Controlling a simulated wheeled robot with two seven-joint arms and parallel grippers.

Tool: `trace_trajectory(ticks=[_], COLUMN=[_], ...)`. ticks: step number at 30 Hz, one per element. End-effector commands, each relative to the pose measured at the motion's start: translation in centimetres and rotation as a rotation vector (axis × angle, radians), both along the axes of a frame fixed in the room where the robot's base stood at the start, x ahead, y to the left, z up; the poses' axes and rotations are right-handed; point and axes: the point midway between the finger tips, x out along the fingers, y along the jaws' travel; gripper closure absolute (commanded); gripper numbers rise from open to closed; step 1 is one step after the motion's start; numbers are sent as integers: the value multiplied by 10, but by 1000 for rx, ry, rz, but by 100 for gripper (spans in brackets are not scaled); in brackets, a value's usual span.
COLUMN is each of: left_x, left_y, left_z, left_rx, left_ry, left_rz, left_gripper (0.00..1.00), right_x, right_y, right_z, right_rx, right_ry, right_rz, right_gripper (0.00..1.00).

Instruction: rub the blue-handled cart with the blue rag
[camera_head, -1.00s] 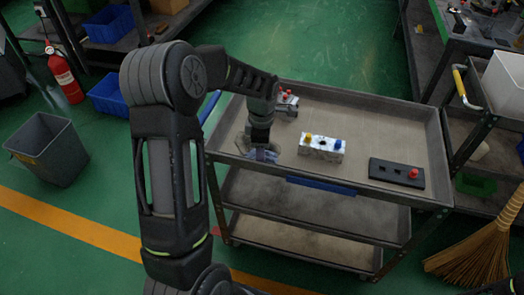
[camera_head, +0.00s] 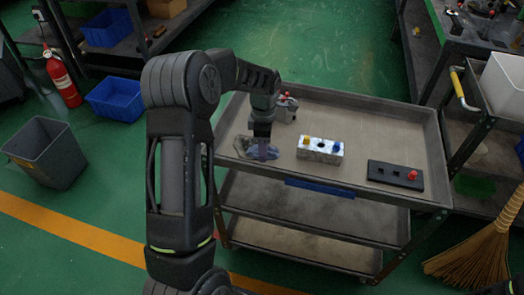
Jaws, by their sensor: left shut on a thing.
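My left gripper (camera_head: 263,152) points down at the left part of the top tray. It is shut on the crumpled blue rag (camera_head: 248,149), which lies at the tray surface near the front left edge. Part of the rag is hidden by the gripper.
On the top tray stand a white valve block (camera_head: 320,151) with yellow and blue knobs, a black plate (camera_head: 395,176) with a red knob, and a grey part (camera_head: 286,106) with a red knob behind my gripper. A yellow-handled cart (camera_head: 484,130) stands at right, a broom (camera_head: 480,250) in front.

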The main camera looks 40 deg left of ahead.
Motion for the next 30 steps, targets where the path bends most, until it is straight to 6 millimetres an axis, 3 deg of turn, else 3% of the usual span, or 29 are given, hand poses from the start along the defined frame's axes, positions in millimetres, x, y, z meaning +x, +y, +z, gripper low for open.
trace_trajectory(ticks=[13,24,30], left_x=[4,34,39], left_y=[1,11,13], left_z=[0,-3,-4], left_rx=[0,1,0], left_ry=[1,0,2], left_rz=[0,-1,-1], left_gripper=[82,82,82], right_x=[0,0,0], right_y=[0,0,0], right_z=[0,3,3], right_rx=[0,0,0], right_ry=[0,0,0], right_rz=[0,0,0], right_gripper=[59,59,59])
